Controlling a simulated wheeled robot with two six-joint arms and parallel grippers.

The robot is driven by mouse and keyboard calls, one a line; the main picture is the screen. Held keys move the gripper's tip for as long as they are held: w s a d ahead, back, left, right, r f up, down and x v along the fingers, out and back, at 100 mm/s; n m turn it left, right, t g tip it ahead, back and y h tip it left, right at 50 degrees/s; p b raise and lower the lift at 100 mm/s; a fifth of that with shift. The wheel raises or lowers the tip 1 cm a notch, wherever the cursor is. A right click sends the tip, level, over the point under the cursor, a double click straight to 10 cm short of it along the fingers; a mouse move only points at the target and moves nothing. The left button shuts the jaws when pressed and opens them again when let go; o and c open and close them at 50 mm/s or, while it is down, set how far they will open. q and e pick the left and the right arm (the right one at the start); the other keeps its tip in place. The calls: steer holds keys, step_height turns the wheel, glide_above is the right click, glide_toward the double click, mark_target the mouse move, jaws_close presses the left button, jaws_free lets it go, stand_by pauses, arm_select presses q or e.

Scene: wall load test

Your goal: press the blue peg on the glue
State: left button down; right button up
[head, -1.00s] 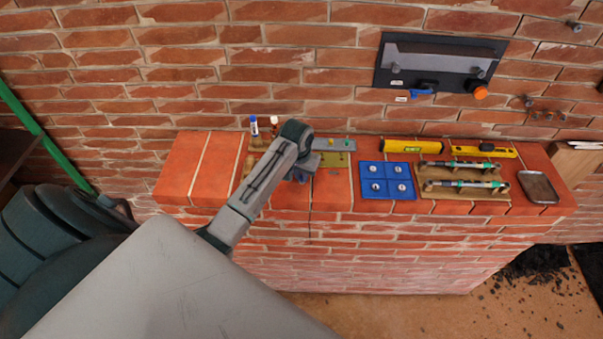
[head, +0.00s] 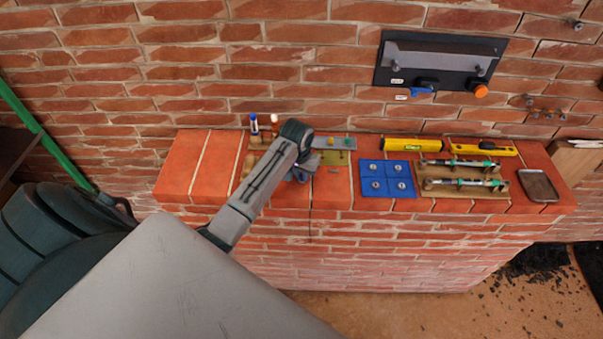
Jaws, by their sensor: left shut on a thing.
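My left gripper (head: 301,173) hangs over the brick ledge, seen from above, and is shut on the blue peg, mostly hidden by my wrist. Only a small blue patch shows at the jaws. Just right of and behind it is an olive plate (head: 341,158) on the ledge. A grey strip (head: 340,143) with small yellow and green-orange pieces lies behind that plate. I cannot make out the glue for certain. A small bottle with a blue cap (head: 254,124) stands at the back left. My right gripper is out of view.
A blue four-part tray (head: 374,170), a wooden rack (head: 465,193) with two tools, yellow tools (head: 411,144) and a metal dish (head: 541,186) fill the ledge's right side. A dark panel (head: 440,52) hangs on the brick wall. The ledge's left end (head: 190,175) is bare.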

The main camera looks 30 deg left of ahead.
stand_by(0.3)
arm_select(q)
steer(key=shift+f, duration=0.2)
stand_by(0.4)
steer(key=c, duration=1.1)
jaws_free()
steer(key=shift+r, duration=3)
